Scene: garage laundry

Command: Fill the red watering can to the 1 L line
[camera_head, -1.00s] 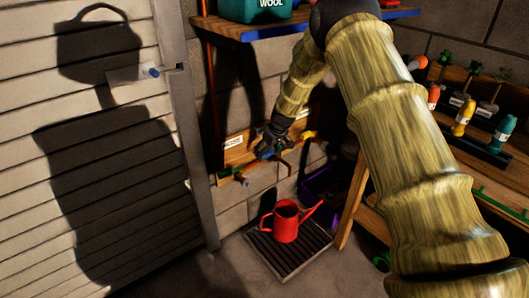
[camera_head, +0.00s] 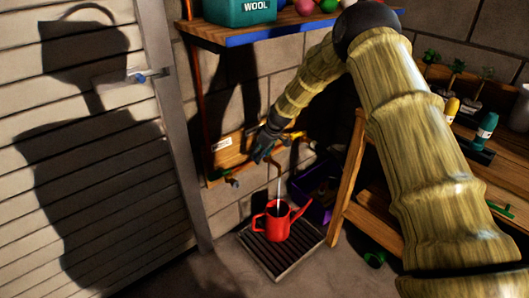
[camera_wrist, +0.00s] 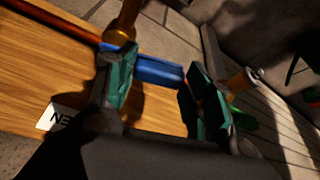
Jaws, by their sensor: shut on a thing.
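The red watering can (camera_head: 279,222) stands upright on a dark slatted drain grate (camera_head: 255,260), below the wall taps. A thin pale stream of water (camera_head: 279,188) falls from a tap spout into its open top. The water level and the 1 L line cannot be made out. My gripper (camera_head: 262,150) is at the tap board on the wall. In the wrist view, my gripper (camera_wrist: 160,88) has its green-padded fingers around a blue tap handle (camera_wrist: 158,70) and is shut on it. In the head view my gripper mostly hides that handle.
The wooden tap board (camera_head: 228,157) also carries a yellow tap handle (camera_head: 293,136); a green handle (camera_wrist: 242,118) shows in the wrist view. A purple crate (camera_head: 312,205) and a wooden bench (camera_head: 347,190) stand right of the can. A shelf (camera_head: 250,38) hangs above.

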